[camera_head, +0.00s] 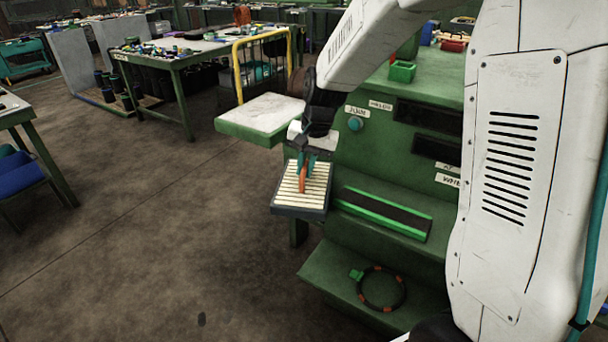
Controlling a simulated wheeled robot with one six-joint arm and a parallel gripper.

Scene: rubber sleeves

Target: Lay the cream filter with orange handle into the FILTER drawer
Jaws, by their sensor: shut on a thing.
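The cream filter (288,197) is a slatted cream panel in a dark frame, with an orange handle (303,184) standing along its middle. My gripper (304,168) has teal fingers and is shut on the orange handle from above. The filter looks about level, just left of the green machine's front. A long dark recess with bright green edges (388,219) lies to the right of the filter and looks empty. I cannot read a FILTER label, so I cannot tell whether this recess is the FILTER drawer.
The green machine (345,262) has dark slots (430,117) above and a lower step with a dark ring (401,295) on it. A pale-topped side shelf (262,113) stands behind the filter. My white arm covers the right side.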

